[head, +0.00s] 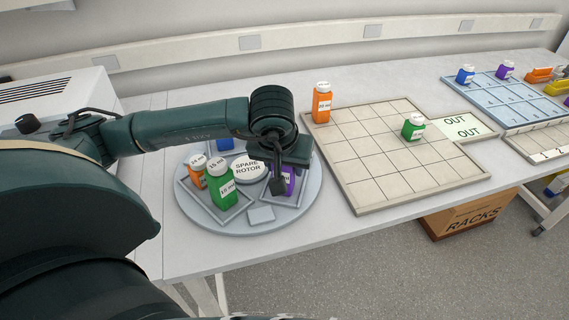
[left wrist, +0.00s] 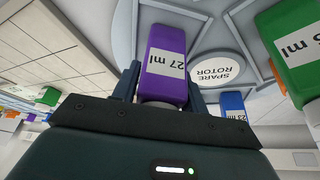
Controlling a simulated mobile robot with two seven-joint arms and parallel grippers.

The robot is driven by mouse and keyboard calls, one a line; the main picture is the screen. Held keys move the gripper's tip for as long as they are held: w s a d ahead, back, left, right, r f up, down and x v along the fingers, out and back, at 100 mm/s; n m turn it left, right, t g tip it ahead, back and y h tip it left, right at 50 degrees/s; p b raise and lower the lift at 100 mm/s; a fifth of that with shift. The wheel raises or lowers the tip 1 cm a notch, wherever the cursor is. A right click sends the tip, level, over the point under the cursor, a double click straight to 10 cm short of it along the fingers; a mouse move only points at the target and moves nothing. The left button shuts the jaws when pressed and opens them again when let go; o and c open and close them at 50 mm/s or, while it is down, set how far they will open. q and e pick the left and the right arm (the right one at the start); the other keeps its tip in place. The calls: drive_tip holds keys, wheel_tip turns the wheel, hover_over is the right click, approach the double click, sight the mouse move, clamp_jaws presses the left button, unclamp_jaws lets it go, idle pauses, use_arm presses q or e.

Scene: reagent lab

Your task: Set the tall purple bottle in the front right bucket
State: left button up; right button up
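The purple bottle (head: 288,180), labelled 27 ml in the left wrist view (left wrist: 167,55), stands between the fingers of my left gripper (head: 285,178). The fingers lie close along both its sides below the white cap, and the gripper looks shut on it. The bottle is at the front right bucket (head: 299,200) of the round grey rotor (head: 240,228); whether it rests on the bucket's floor cannot be told. The gripper points down over that bucket and partly hides it. My right gripper is not in view.
The front left bucket holds a green bottle (head: 218,183) and an orange bottle (head: 197,172). A blue bottle (head: 225,146) stands behind. A gridded tray (head: 365,165) with an orange bottle (head: 321,103) and a green bottle (head: 413,128) lies to the right.

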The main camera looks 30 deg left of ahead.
use_arm(q)
drive_tip(key=shift+o, duration=1.6)
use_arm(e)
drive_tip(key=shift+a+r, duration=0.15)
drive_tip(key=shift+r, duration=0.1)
use_arm(q)
drive_tip(key=shift+r, duration=0.1)
drive_tip(key=shift+r+p, duration=0.2)
drive_tip(key=shift+p, duration=0.1)
drive_tip(key=shift+s+r, duration=0.1)
drive_tip(key=shift+r, duration=0.2)
drive_tip(key=v, duration=1.1)
drive_tip(key=shift+b, duration=0.3)
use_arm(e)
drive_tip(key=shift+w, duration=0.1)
use_arm(q)
drive_tip(key=shift+d+r, duration=0.1)
drive_tip(key=shift+s, duration=0.1)
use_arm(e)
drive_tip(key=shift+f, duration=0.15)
